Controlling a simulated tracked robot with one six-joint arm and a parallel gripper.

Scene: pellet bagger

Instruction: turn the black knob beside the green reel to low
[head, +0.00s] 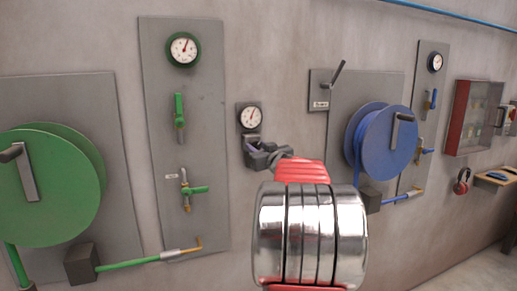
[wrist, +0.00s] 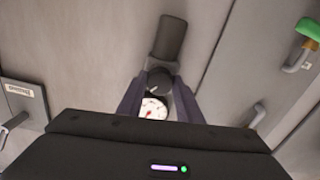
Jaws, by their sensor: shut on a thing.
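The black knob (wrist: 160,80) sits just below a small round gauge on the wall, in the space between the green reel's side and the blue reel. My gripper (head: 264,152) is at this knob, and in the head view it mostly hides it. In the wrist view the fingers stand on both sides of the knob and are shut on it. The gauge (head: 250,117) has a white face and red pointer; it also shows partly in the wrist view (wrist: 153,108). A dark rounded body (wrist: 170,38) extends beyond the knob. The green reel (head: 60,190) is at far left.
A grey panel (head: 160,90) with green valves and a green-rimmed gauge (head: 183,49) stands left of my gripper. A lever plate (head: 318,88) and blue reel (head: 390,145) are to the right. A red-framed cabinet (head: 472,118) and red ear muffs (head: 461,181) are farther right.

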